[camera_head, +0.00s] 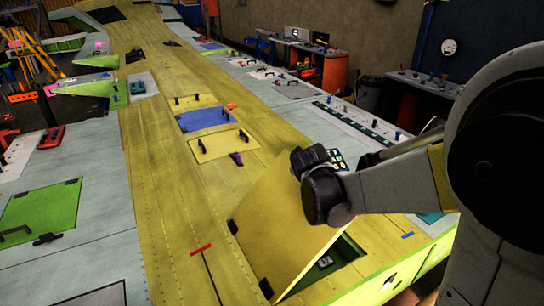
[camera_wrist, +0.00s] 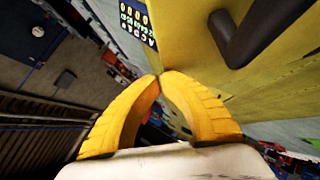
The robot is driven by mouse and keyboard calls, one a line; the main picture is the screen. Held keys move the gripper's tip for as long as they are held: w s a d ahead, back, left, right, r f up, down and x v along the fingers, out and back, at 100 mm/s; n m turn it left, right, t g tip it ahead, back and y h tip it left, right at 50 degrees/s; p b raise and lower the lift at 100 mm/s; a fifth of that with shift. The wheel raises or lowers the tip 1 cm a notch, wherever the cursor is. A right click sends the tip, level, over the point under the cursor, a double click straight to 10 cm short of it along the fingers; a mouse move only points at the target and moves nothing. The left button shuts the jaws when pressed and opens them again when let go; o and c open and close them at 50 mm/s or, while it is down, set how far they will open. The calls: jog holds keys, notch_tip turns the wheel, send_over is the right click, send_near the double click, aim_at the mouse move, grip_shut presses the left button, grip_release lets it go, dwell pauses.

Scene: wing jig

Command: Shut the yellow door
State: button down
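The yellow door (camera_head: 275,225) stands open and tilted up from the wing, with dark hinges (camera_head: 233,227) along its left edge. Beneath its right side, a green-lined opening (camera_head: 340,258) shows a small boxy item. My dark wrist joint overlaps the door's upper right part in the head view, and the fingers are hidden there. In the wrist view my gripper (camera_wrist: 160,76) has its yellow fingers meeting at the tips, with nothing seen between them. A yellow panel with a dark handle (camera_wrist: 245,38) is close at upper right; I cannot tell whether the fingertips touch it.
A blue panel (camera_head: 206,119) and a yellow panel with dark handles (camera_head: 222,146) lie farther up the wing. A green panel (camera_head: 42,212) is at left. A red strip (camera_head: 201,249) lies left of the door. Benches stand at the back right.

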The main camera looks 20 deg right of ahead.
jog(key=d+f+m+y+b, duration=0.1)
jog(key=d+f+b, duration=0.2)
jog(key=f, duration=0.2)
jog(key=w+d+f+g+y+b, duration=0.1)
jog(key=d+f+y+b, duration=0.1)
jog(key=d+f+b, duration=0.2)
jog(key=w+d+f+m+y+b, duration=0.1)
jog(key=d+f+b, duration=0.2)
jog(key=f, duration=0.5)
jog(key=shift+w+d+f+m+b, duration=0.1)
jog(key=shift+d+f+m+b, duration=0.1)
jog(key=shift+m+b, duration=0.15)
jog(key=shift+d+f+b, duration=0.2)
jog(key=shift+f+b, duration=0.45)
jog(key=shift+f, duration=0.35)
jog(key=shift+r, duration=0.1)
